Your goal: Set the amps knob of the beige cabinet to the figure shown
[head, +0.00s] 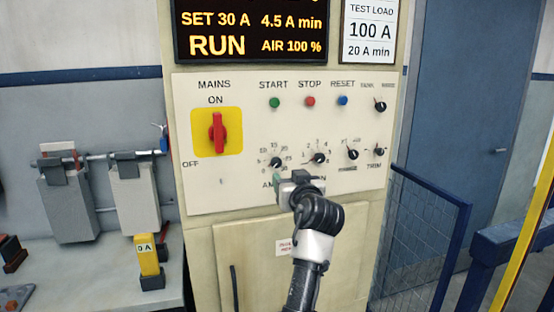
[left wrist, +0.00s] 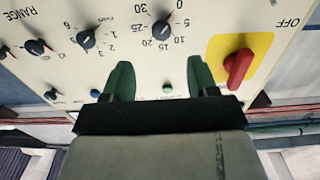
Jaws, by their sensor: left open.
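The beige cabinet (head: 200,255) stands in the middle of the head view. Its amps knob (head: 276,162) is small and black, with figures from 0 to 30 around it. It also shows upside down in the left wrist view (left wrist: 161,30). I cannot tell for sure which figure its pointer marks. The display (head: 250,30) above reads SET 30 A, 4.5 A min and RUN. My left gripper (head: 292,181) is in front of the panel, just below the amps knob, partly covering its label. Its green fingers (left wrist: 159,64) are open and empty, apart from the knob. My right gripper is out of view.
A red mains switch (head: 217,133) on a yellow plate is left of the amps knob. Other black knobs (head: 319,159) sit to its right. Start, stop and reset buttons (head: 310,101) are above. A blue mesh barrier (head: 420,230) stands at right.

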